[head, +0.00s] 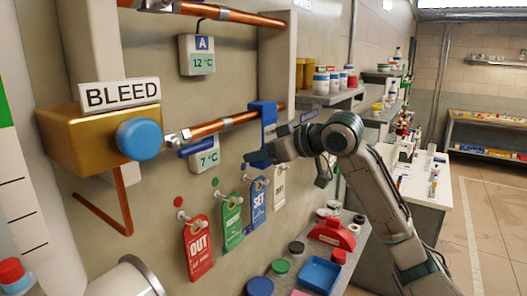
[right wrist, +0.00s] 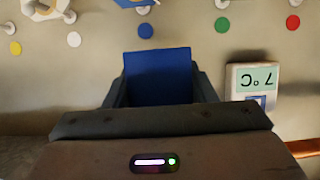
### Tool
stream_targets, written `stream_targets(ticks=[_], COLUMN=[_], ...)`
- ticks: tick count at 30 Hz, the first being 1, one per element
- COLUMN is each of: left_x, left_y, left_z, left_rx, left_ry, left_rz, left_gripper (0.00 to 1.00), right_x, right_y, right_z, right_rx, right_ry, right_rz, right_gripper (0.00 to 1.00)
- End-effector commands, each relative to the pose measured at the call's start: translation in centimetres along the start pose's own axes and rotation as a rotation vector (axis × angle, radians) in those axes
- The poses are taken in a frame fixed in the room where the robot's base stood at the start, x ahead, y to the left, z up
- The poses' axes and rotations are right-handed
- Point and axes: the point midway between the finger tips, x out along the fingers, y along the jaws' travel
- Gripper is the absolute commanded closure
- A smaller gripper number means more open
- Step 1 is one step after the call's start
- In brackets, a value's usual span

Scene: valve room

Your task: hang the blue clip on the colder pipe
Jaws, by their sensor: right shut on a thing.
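The blue clip (head: 262,120) is upright in my right gripper (head: 262,157), which is shut on its lower part. The right wrist view shows the blue clip (right wrist: 158,75) between the two fingers. In the head view the clip's upper part overlaps the lower copper pipe (head: 228,122); I cannot tell whether it is hooked over it or in front of it. The lower display (head: 208,160) reads 7 °C; it also shows upside down in the right wrist view (right wrist: 253,80). The upper display (head: 203,63), labelled A, reads 12 °C, below the upper copper pipe (head: 230,13). My left gripper is out of view.
A BLEED box (head: 70,135) with a blue knob (head: 139,139) and a blue-handled valve (head: 197,148) sit left of the clip. Several tags, including the red OUT tag (head: 198,250), hang below. A shelf with a blue tray (head: 320,272) is beneath my right arm.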

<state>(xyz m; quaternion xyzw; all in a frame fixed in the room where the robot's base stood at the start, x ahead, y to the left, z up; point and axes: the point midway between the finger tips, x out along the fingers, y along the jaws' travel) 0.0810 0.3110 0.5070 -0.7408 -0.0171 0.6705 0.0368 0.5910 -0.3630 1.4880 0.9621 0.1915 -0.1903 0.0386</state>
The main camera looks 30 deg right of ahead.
Motion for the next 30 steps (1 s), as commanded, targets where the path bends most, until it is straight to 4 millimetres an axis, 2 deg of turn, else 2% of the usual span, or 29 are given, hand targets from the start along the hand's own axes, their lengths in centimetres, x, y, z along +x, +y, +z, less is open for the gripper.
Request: stream_targets(ticks=[2, 3, 6, 7, 16, 20, 30], left_x=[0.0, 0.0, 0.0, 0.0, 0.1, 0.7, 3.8], left_y=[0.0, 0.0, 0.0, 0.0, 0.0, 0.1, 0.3], left_z=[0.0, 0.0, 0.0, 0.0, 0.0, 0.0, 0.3], left_rx=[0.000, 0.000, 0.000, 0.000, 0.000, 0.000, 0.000], left_ry=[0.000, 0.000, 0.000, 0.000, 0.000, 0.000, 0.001], left_rz=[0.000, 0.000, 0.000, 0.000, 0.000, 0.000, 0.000], left_gripper=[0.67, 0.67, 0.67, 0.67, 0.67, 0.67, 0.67], right_x=[0.0, 0.0, 0.0, 0.0, -0.1, -0.8, -5.7], right_y=[0.0, 0.0, 0.0, 0.0, 0.0, 0.1, 0.1], right_z=[0.0, 0.0, 0.0, 0.0, 0.0, 0.1, 0.4], right_rx=[0.000, 0.000, 0.000, 0.000, -0.001, -0.003, -0.004], right_ry=[0.000, 0.000, 0.000, 0.000, 0.000, 0.001, 0.001], right_rz=[0.000, 0.000, 0.000, 0.000, 0.001, 0.003, 0.006], right_gripper=[0.73, 0.47, 0.28, 0.24, 0.24, 0.24, 0.24])
